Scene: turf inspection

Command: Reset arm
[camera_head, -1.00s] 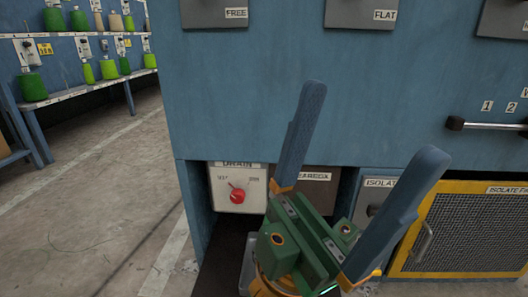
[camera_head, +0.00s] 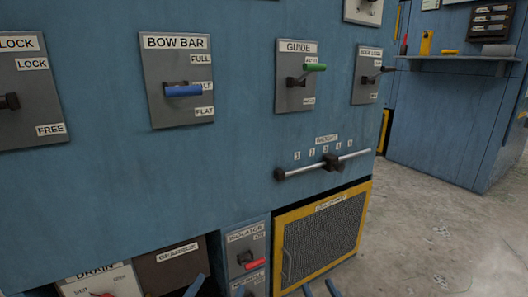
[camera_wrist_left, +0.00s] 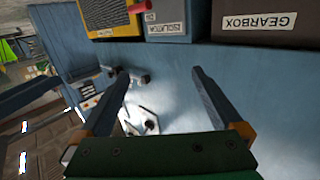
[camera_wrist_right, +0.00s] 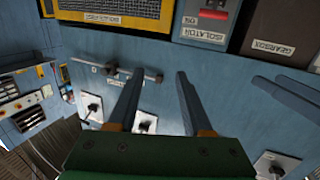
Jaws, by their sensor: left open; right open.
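My left gripper (camera_head: 197,286) shows only its blue fingertips at the bottom edge of the head view. My right gripper (camera_head: 320,289) shows its two fingertips a little further right along that edge. In the left wrist view the left gripper (camera_wrist_left: 160,72) is open, with its fingers wide apart and nothing between them. In the right wrist view the right gripper (camera_wrist_right: 160,74) is open and empty, its fingers closer together. Both point at the blue machine front (camera_head: 240,170). The rest of both arms is hidden from the head view.
The machine front carries a blue BOW BAR lever (camera_head: 183,91), a green GUIDE lever (camera_head: 315,68), a sliding bar (camera_head: 305,169) and a red isolator lever (camera_head: 256,263). A yellow-framed mesh guard (camera_head: 322,238) sits below. Open floor (camera_head: 425,225) lies to the right.

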